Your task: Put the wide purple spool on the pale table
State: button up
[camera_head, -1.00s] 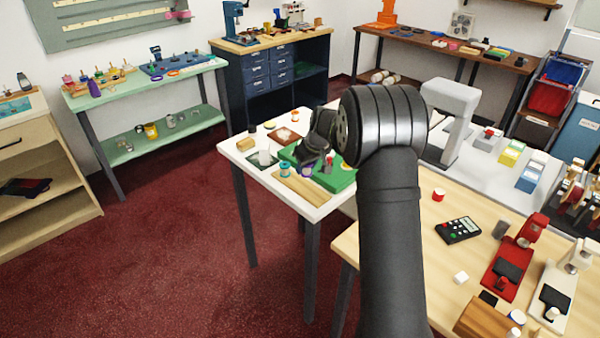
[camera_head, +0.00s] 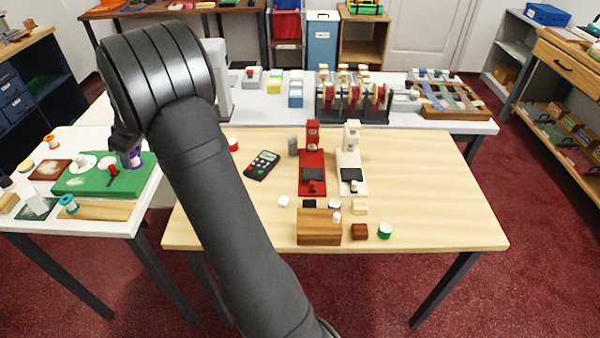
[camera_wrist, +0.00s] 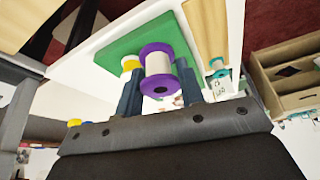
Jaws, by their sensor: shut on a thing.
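The wide purple spool has purple flanges and a pale winding. In the wrist view the spool (camera_wrist: 159,68) sits between the two fingers of my gripper (camera_wrist: 160,88), which is shut on it. In the head view the spool (camera_head: 132,158) shows partly below my gripper (camera_head: 126,150), over the green mat (camera_head: 85,184) on the white table at left. I cannot tell its height above the mat. The pale wood table (camera_head: 440,215) stands at the centre, right of my gripper. My arm hides part of its left side.
The wood table holds a red machine (camera_head: 311,180), a cream machine (camera_head: 350,180), a black keypad (camera_head: 262,165), a wooden block (camera_head: 318,238) and small spools. Its right side is clear. A teal spool (camera_head: 68,203) stands by the mat. A rack of reels (camera_head: 352,98) stands behind.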

jog(key=w+d+m+t, duration=0.15)
jog(key=w+d, duration=0.25)
jog(key=d, duration=0.4)
jog(key=w+d+f+m, duration=0.1)
jog(key=w+d+m, duration=0.15)
jog(key=d, duration=0.55)
jog(key=w+d+m, duration=0.1)
jog(key=w+d, duration=0.4)
jog(key=d, duration=0.3)
jog(key=d+f+m+t+h, duration=0.25)
jog(key=d+m, duration=0.35)
jog(key=d, duration=1.8)
jog(key=s+d+m+h, duration=0.1)
jog(key=s+d+m, duration=0.3)
jog(key=d, duration=0.6)
jog(key=s+d+m+h, duration=0.1)
jog(key=s+d, duration=0.4)
jog(key=d, duration=0.6)
jog(key=s+d+f+m+g+h, duration=0.15)
jog(key=s+d+m, duration=0.35)
jog(key=s+d, duration=1)
send_over(410, 211)
jog(key=s, duration=0.1)
jog(key=shift+t+h, duration=0.25)
jog(key=shift+h, duration=0.05)
jog(key=f, duration=0.7)
jog(key=shift+s+a+f, duration=0.1)
jog(key=shift+a+f, duration=0.15)
jog(key=shift+a, duration=0.15)
jog(key=shift+f, duration=1.95)
